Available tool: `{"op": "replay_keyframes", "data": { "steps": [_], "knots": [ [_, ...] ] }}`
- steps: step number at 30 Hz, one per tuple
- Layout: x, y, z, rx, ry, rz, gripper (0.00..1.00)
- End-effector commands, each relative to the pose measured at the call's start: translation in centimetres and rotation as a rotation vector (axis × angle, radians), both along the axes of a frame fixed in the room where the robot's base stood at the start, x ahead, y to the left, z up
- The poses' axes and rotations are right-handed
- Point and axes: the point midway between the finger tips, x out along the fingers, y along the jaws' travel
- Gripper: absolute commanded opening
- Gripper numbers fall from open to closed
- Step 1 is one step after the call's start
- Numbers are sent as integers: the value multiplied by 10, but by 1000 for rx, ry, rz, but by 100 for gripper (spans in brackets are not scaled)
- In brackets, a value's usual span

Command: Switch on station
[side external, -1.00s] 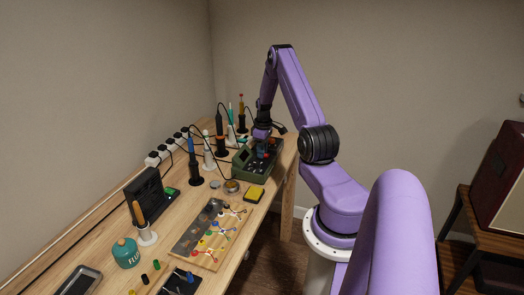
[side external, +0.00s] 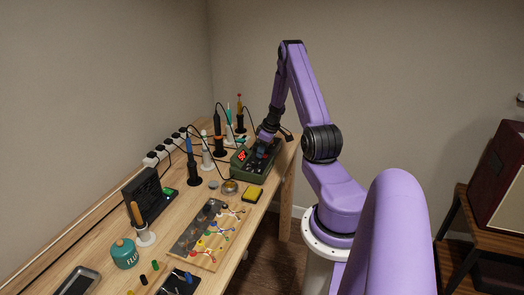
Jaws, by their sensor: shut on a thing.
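The station (side external: 238,171) is a green box with a dark sloping panel at the far end of the bench. Its display (side external: 242,155) glows with red digits. My gripper (side external: 262,148) points down at the right part of the panel and is shut on a small control there. The control itself is hidden by the jaws, so I cannot tell its shape or position.
Several upright irons in stands, such as the blue one (side external: 193,165), stand left of the station. A yellow sponge (side external: 252,194) lies in front of it.

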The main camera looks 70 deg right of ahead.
Motion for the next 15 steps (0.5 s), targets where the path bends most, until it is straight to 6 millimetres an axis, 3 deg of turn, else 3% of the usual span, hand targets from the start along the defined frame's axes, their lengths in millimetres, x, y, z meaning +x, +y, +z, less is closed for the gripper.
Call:
{"op": "replay_keyframes", "data": {
  "steps": [7,8,9,15],
  "knots": [
    [2,1,1,1,-1,3,0],
    [2,1,1,1,-1,3,35],
    [2,1,1,1,-1,3,48],
    [1,0,0,1,-1,1,51]
  ]
}}
